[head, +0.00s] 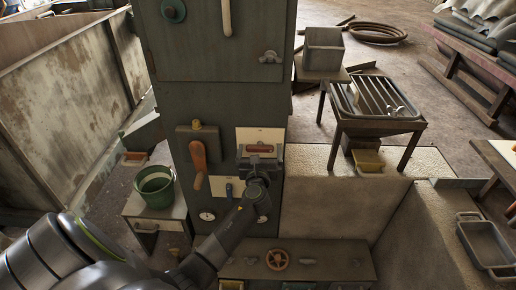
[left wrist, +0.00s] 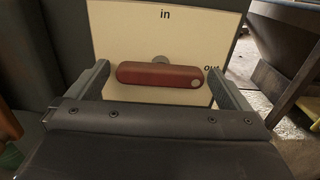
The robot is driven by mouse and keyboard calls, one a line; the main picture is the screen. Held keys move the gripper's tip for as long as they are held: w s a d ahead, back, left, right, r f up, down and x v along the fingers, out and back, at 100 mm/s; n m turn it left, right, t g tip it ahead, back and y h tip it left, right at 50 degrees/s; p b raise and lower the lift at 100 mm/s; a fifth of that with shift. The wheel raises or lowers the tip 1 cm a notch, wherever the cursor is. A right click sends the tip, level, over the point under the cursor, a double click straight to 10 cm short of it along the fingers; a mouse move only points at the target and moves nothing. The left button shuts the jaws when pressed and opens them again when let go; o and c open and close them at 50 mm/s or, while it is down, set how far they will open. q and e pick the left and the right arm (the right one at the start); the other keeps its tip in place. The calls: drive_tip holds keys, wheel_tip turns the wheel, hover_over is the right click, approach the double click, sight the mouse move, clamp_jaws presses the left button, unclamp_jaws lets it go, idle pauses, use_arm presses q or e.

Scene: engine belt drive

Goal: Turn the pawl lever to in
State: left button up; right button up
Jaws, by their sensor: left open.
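The pawl lever is a short red-brown bar (left wrist: 158,74) with a pale dot at its right end. It lies horizontal across a cream plate (left wrist: 125,30) marked "in" at the top and "out" at the right. The dotted end points at "out". In the head view the lever (head: 260,148) shows on the front of the dark green cabinet. My left gripper (left wrist: 160,85) is open, with one finger beyond each end of the lever. In the head view the left gripper (head: 260,160) is right at the plate. I cannot tell whether the fingers touch the lever. My right gripper is not in view.
An orange-brown handle (head: 198,163) hangs left of the plate on the cabinet (head: 215,95). A brown handwheel (head: 277,259) is lower down. A green bucket (head: 154,185) stands at left, a slatted rack (head: 375,98) at right.

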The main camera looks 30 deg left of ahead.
use_arm(q)
drive_tip(key=shift+s+d, duration=0.1)
drive_tip(key=shift+c, duration=0.6)
drive_tip(key=c, duration=0.8)
